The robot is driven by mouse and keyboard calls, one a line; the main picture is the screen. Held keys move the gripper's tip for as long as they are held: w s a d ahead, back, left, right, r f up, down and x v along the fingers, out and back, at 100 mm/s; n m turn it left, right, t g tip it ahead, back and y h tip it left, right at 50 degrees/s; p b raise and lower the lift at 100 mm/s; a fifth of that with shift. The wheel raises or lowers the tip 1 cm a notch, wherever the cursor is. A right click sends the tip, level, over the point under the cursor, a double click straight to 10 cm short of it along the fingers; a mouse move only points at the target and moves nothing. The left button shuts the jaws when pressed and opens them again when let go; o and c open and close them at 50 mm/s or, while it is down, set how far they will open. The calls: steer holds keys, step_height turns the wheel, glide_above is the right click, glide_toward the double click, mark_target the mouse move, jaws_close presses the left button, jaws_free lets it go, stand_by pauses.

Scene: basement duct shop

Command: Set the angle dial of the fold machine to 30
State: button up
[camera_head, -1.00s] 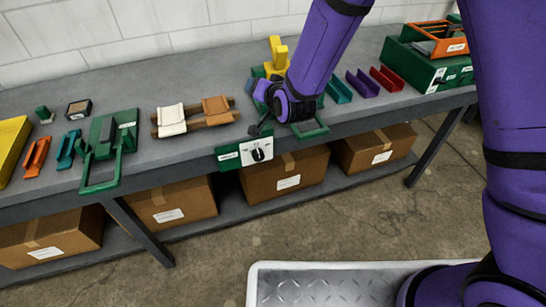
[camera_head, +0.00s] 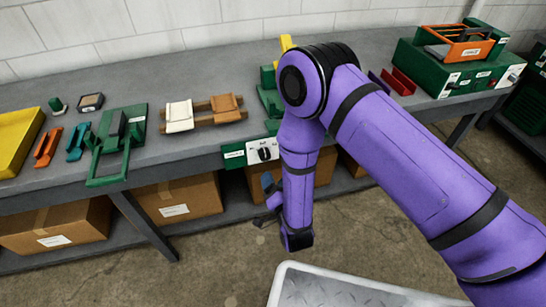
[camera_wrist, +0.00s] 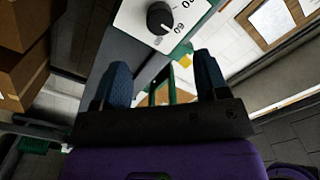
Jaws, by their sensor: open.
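The fold machine (camera_head: 268,100) is green with a yellow part, mostly hidden behind my arm. Its white dial plate (camera_head: 252,146) with a black angle dial (camera_head: 264,154) is on the bench's front edge. In the wrist view the dial (camera_wrist: 160,18) is at the top, cut off by the frame edge. A "60" is printed at its lower right, and another number is partly seen. I cannot read the dial's setting surely. My gripper (camera_wrist: 163,80) is open and empty, its blue fingers apart from the dial. In the head view my gripper (camera_head: 270,192) hangs before the bench, below the plate.
The grey bench (camera_head: 205,150) holds another green machine (camera_head: 120,140), a white and brown roller piece (camera_head: 200,113) and small coloured channels. A green box with an orange tray (camera_head: 458,45) stands at right. Cardboard boxes (camera_head: 177,200) fill the lower shelf. Floor before the bench is clear.

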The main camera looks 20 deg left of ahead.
mark_target(266, 158)
steer(key=x, duration=1)
steer(key=shift+w+a, duration=0.15)
steer(key=shift+w, duration=0.15)
steer(key=c, duration=0.9)
